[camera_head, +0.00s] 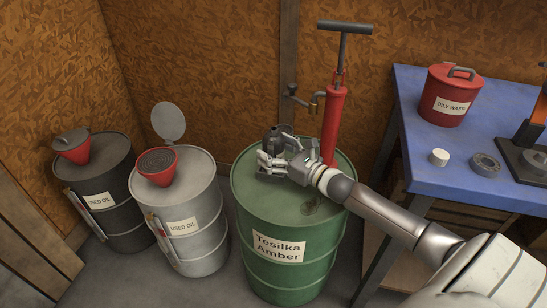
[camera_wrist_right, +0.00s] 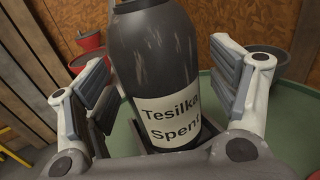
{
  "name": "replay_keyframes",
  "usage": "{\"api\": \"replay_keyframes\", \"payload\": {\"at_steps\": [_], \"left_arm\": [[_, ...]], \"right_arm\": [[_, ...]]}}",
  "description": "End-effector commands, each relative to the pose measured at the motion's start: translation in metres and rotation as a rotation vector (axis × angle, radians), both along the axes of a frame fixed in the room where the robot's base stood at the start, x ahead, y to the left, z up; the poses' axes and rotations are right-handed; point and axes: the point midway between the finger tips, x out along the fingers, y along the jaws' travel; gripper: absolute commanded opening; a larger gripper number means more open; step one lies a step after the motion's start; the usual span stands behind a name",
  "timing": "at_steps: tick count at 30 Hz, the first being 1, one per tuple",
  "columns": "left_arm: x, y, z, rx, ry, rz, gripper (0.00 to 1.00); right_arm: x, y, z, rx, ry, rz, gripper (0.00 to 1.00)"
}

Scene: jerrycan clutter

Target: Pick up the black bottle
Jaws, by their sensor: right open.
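The black bottle (camera_head: 271,138) stands on top of the green drum (camera_head: 245,185), largely hidden behind my right gripper in the head view. In the right wrist view the bottle (camera_wrist_right: 155,60) is large and upright, with a white label reading "Tesilka Spent". My right gripper (camera_head: 272,160) is at the bottle. In the right wrist view its fingers (camera_wrist_right: 165,95) are open, one on each side of the bottle. My left gripper is not in view.
A red hand pump (camera_head: 333,125) rises from the drum behind my gripper. A blue table (camera_head: 410,85) at the right holds a red oily waste can (camera_head: 447,105), a white cap (camera_head: 439,157) and a grey ring (camera_head: 485,164). Grey (camera_head: 205,190) and black (camera_head: 115,175) used-oil drums stand left.

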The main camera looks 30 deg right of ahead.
Motion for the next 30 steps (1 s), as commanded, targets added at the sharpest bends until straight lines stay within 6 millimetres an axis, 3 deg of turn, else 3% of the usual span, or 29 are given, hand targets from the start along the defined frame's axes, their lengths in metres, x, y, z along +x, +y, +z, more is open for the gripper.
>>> {"api": "replay_keyframes", "payload": {"at_steps": [8, 22, 30], "left_arm": [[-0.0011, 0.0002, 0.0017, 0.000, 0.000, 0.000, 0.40], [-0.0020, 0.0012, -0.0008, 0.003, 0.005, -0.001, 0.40], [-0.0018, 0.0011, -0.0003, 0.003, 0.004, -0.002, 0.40]], "right_arm": [[0.0022, 0.0003, -0.0001, -0.001, 0.001, -0.001, 0.81], [0.0019, 0.0003, -0.0001, -0.001, 0.001, 0.000, 0.22], [0.0022, 0.0004, 0.0024, -0.001, -0.002, 0.000, 0.22]]}}
